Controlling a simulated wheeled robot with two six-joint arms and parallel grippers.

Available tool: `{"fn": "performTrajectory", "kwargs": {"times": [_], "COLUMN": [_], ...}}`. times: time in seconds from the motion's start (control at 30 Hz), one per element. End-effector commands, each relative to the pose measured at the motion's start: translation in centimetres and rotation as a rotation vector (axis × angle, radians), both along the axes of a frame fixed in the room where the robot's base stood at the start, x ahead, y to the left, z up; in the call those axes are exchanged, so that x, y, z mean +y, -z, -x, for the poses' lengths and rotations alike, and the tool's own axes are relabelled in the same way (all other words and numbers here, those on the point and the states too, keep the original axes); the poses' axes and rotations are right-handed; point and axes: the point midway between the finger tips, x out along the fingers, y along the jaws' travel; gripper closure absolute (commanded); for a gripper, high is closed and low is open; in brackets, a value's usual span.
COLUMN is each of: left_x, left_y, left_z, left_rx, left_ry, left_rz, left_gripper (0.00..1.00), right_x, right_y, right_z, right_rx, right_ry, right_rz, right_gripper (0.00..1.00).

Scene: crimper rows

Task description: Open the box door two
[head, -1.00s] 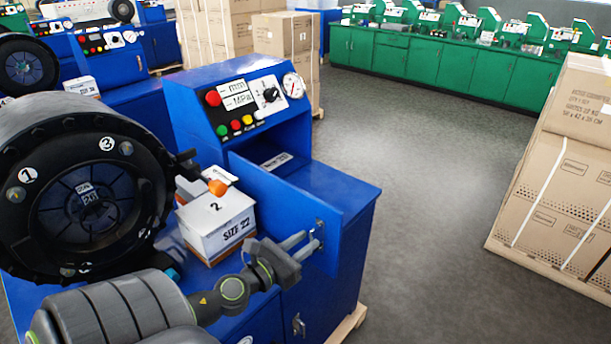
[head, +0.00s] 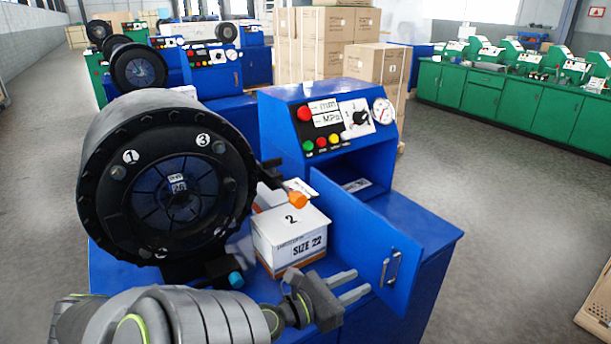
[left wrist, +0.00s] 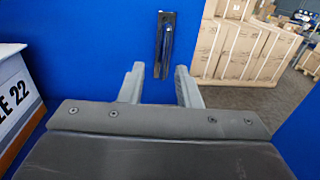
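The blue box door (head: 355,235) stands swung open from the compartment under the control panel of the blue machine (head: 330,95). Its metal handle (head: 390,268) is on the door's outer face near the free edge. My left gripper (head: 347,287) is open and empty, with its fingers pointing at the door, left of the handle and apart from it. In the left wrist view the handle (left wrist: 165,45) shows beyond and between the two open fingertips (left wrist: 160,82). My right gripper is not in view.
A white box (head: 290,235) marked 2 and SIZE 22 sits close behind my left gripper. The large black crimper head (head: 165,185) stands to its left. Stacked cartons (head: 330,45) and green cabinets (head: 490,95) are farther back.

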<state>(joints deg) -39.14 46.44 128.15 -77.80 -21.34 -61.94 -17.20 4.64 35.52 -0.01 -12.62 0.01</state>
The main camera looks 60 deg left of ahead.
Motion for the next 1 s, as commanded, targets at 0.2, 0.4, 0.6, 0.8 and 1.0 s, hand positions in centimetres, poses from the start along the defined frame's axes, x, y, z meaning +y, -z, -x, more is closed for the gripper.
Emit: {"fn": "performTrajectory", "kwargs": {"times": [0.2, 0.4, 0.6, 0.8, 1.0], "left_x": [-0.1, -0.2, -0.2, -0.2, -0.3], "left_y": [0.4, 0.3, 0.2, 0.1, 0.0], "left_z": [3.3, 6.2, 8.8, 10.7, 11.3], "left_rx": [0.006, 0.006, 0.005, 0.003, 0.001], "left_ry": [0.000, -0.001, -0.002, -0.004, -0.002], "left_rz": [-0.003, -0.003, -0.001, -0.002, -0.001], "left_gripper": [0.70, 0.70, 0.70, 0.70, 0.70], "right_x": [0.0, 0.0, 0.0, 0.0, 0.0], "right_y": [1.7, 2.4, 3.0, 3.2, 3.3], "right_z": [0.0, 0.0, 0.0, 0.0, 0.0], "right_rx": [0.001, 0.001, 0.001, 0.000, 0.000], "right_ry": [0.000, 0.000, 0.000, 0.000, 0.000], "right_rz": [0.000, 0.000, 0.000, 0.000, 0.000], "right_gripper": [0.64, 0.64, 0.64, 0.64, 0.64]}}
